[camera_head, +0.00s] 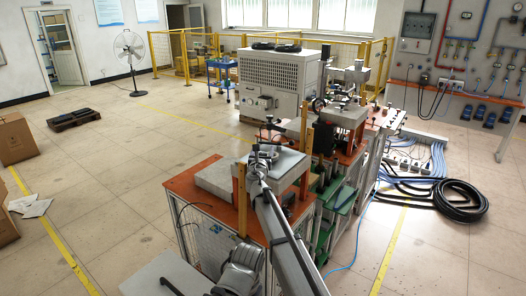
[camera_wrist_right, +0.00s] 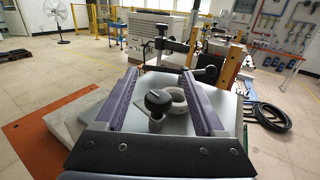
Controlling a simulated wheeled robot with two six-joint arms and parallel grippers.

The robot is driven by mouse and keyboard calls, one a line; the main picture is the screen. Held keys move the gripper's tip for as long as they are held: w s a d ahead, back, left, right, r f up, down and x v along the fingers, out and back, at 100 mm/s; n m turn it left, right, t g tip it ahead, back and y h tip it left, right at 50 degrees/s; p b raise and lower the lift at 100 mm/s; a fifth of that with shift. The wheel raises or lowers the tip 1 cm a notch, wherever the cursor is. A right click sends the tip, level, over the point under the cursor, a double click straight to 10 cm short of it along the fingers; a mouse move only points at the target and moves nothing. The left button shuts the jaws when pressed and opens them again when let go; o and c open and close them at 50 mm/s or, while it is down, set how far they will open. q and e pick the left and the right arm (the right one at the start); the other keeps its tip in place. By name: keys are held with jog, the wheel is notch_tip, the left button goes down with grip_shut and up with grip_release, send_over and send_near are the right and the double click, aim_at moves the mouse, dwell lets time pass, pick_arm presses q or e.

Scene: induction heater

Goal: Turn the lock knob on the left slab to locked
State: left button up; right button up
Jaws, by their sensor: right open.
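The left slab (camera_head: 215,178) is a grey plate on the orange-topped bench, and its grey top also shows in the right wrist view (camera_wrist_right: 75,119). In that view a dark lock knob (camera_wrist_right: 157,100) with a rounded head stands upright on the slab, beside a pale ring (camera_wrist_right: 176,99). My right gripper (camera_head: 262,156) is over the slab. Its two purple fingers are spread in the wrist view (camera_wrist_right: 158,75), with the knob between them in the picture and gaps on both sides. In the head view my gripper largely hides the knob. My left gripper is not in view.
Yellow posts (camera_head: 241,200) stand close to the slab. Beyond it are more bench machinery (camera_head: 345,110) and a big white chiller unit (camera_head: 270,85). Black hose coils (camera_head: 462,203) lie on the floor at right. The floor at left is mostly open.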

aim_at(263, 153)
notch_tip(263, 153, up, 8)
jog(key=p, duration=0.7)
jog(key=shift+r+p, duration=0.25)
jog(key=shift+p, duration=0.05)
jog(key=shift+f, duration=0.1)
